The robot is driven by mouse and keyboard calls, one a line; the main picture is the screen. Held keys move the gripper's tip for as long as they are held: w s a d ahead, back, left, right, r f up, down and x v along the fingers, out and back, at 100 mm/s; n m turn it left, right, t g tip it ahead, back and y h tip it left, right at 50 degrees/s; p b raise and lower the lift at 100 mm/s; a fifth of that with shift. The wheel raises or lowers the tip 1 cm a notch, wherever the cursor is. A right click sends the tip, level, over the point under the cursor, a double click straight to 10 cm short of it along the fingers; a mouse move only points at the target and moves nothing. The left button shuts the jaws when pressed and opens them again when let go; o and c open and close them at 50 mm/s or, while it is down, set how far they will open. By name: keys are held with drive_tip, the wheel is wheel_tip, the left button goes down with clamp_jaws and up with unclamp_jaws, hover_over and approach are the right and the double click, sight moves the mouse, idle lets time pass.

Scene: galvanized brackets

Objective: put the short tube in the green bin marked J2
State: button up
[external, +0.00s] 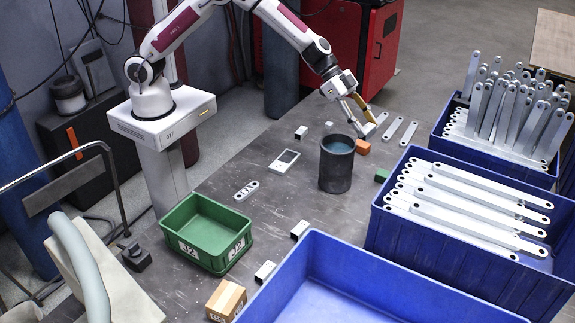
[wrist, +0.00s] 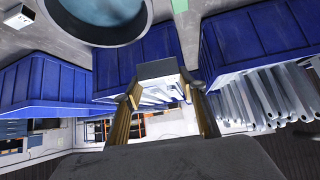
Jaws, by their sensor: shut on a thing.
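My gripper (external: 364,112) is at the far side of the table, behind the dark cylinder. In the external view the held short tube (external: 367,130) is small and partly covered by the fingers. The green bin (external: 207,256) with a J2 label (external: 238,248) stands at the table's left edge, left of and well away from my gripper. The visible part of its inside looks empty.
A dark open cylinder (external: 335,172) stands between gripper and bin. An orange block (external: 363,147), green block (external: 381,175), white device (external: 285,161), other short tubes (external: 300,131) and a carton (external: 226,300) lie around. Blue crates (external: 447,262) hold brackets at right; another (external: 330,290) is in front.

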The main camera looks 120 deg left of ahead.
drive_tip(key=s+d+m+g+h, duration=0.1)
drive_tip(key=s+d+m+h, duration=0.2)
drive_tip(key=d, duration=1.2)
wheel_tip(320, 180, up, 2)
drive_tip(key=m+g+h, duration=0.5)
drive_tip(key=m+g, duration=0.4)
drive_tip(key=m, duration=0.4)
hover_over(204, 246)
wheel_tip(204, 246, down, 10)
drive_tip(key=shift+f+t, duration=0.25)
drive_tip(key=shift+t, duration=0.05)
drive_tip(key=shift+f, duration=0.1)
drive_tip(key=shift+w+f, duration=0.1)
drive_tip(key=shift+f, duration=2.9)
drive_tip(key=shift+f, duration=1.85)
